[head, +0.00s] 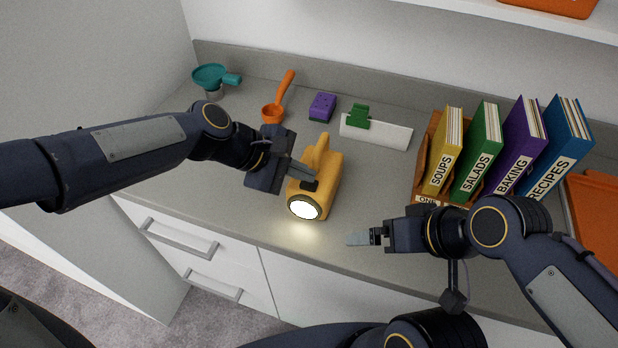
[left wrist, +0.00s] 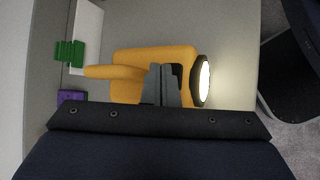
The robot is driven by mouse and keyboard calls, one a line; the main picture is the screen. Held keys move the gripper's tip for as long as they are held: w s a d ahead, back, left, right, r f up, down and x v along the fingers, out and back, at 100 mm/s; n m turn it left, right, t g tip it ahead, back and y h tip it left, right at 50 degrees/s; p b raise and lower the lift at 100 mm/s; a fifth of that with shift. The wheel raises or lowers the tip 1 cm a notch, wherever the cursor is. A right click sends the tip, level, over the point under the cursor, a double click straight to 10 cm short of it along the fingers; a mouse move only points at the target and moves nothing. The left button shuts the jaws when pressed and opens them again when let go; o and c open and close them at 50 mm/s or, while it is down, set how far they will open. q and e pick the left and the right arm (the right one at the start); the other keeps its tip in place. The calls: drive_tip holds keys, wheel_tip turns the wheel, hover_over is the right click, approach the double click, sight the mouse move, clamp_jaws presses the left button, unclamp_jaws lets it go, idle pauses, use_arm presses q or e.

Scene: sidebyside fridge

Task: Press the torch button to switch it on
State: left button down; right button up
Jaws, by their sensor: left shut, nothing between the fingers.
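The yellow torch (head: 327,186) stands on the grey counter with its lens facing the front edge. Its lens (head: 304,208) glows white and lights the counter in front of it. My left gripper (head: 313,178) is shut and empty, its fingertips at the dark button area on top of the torch; I cannot tell whether they touch. In the left wrist view the torch (left wrist: 130,62) lies under the shut fingers (left wrist: 166,82), which hide the button. My right gripper (head: 360,238) is over the counter's front edge, right of the torch; its finger opening is unclear.
Behind the torch are an orange scoop (head: 275,112), a purple sponge (head: 322,107) and a white block with a green clip (head: 376,132). A teal funnel (head: 210,76) is at back left. Several books (head: 476,150) stand right, beside an orange tray (head: 592,215).

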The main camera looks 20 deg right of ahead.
sight(302, 184)
use_arm(q)
wheel_tip(302, 184, up, 6)
drive_tip(key=p, duration=0.6)
drive_tip(key=shift+r, duration=0.1)
idle(0.3)
